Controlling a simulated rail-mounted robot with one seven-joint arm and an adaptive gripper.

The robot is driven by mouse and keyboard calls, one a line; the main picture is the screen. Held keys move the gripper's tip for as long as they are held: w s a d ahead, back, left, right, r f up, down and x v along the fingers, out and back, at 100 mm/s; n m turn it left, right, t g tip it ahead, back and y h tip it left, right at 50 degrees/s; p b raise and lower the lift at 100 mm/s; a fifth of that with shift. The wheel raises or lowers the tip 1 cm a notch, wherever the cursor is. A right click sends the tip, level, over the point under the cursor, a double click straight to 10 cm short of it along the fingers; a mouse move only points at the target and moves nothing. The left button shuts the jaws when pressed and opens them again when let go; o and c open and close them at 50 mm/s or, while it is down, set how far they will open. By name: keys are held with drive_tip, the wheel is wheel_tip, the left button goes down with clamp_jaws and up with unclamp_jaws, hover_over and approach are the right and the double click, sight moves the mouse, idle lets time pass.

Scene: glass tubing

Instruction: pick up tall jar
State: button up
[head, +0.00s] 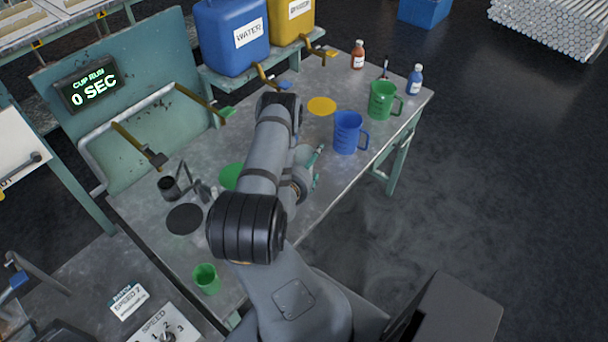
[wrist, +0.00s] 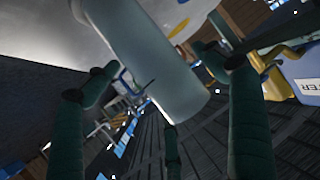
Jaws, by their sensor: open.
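A pale grey-green cylinder (wrist: 160,72), which looks like the tall jar, crosses the upper middle of the wrist view. Its rounded end lies near the centre. My gripper (wrist: 158,78) has dark green fingers to the left, right and below the cylinder. They are spread open, and no clear contact shows. In the head view my gripper (head: 314,164) is partly hidden by my arm, low over the table between the green disc and the blue mug. I cannot clearly pick out the jar there; my arm may hide it.
A blue mug (head: 347,132) and green mug (head: 382,100) stand on the metal table (head: 327,190) right of my arm. A green cup (head: 206,279) stands at its near end. Blue (head: 231,37) and yellow (head: 290,22) canisters stand behind. Small bottles occupy the far corner.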

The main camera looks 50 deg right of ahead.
drive_tip(key=shift+c, duration=0.8)
drive_tip(key=c, duration=1.5)
drive_tip(key=shift+c, duration=0.3)
